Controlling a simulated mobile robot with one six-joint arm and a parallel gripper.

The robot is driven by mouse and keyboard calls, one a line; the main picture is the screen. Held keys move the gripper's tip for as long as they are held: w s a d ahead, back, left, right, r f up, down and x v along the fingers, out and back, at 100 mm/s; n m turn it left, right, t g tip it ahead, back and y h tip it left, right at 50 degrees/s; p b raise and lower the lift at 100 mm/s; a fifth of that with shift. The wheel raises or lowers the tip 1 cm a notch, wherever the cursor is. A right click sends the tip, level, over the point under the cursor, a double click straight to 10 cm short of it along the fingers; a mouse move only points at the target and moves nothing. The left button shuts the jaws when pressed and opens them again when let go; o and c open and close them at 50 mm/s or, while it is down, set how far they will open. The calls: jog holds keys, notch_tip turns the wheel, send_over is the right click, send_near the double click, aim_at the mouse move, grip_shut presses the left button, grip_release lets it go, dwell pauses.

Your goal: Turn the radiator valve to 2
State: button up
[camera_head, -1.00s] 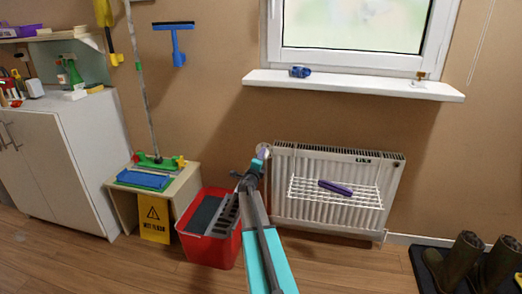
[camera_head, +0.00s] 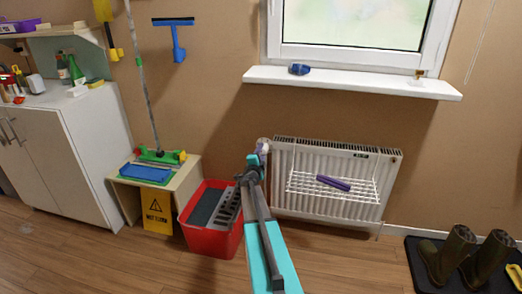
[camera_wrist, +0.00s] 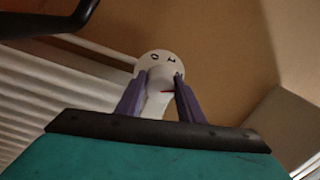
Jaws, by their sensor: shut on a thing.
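The radiator valve (camera_head: 262,144) is a white knob at the upper left corner of the white radiator (camera_head: 325,150). In the wrist view the valve head (camera_wrist: 158,62) is round and white, with dark marks on its face and a small red mark lower down. The marks are too small to read surely. My gripper (camera_wrist: 160,90) has its two purple fingers on either side of the valve and is shut on it. In the head view my gripper (camera_head: 257,158) reaches the valve from below, and my arm hides part of it.
A white wire rack (camera_head: 365,192) with a purple cloth hangs on the radiator. A red bucket (camera_head: 212,242) stands close to the left of my arm. A window sill (camera_head: 350,83) juts out above. Boots (camera_head: 445,255) stand on a dark mat at right.

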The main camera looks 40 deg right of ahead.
jog(key=shift+s+d+r, duration=0.25)
jog(key=shift+d+r, duration=0.05)
jog(key=o, duration=1.1)
jog(key=shift+c, duration=0.2)
jog(key=shift+w+a+f, duration=0.1)
jog(key=shift+a, duration=0.05)
jog(key=shift+a, duration=0.15)
jog(key=v, duration=1.3)
jog(key=shift+s+a+p, duration=0.25)
jog(key=shift+p, duration=0.15)
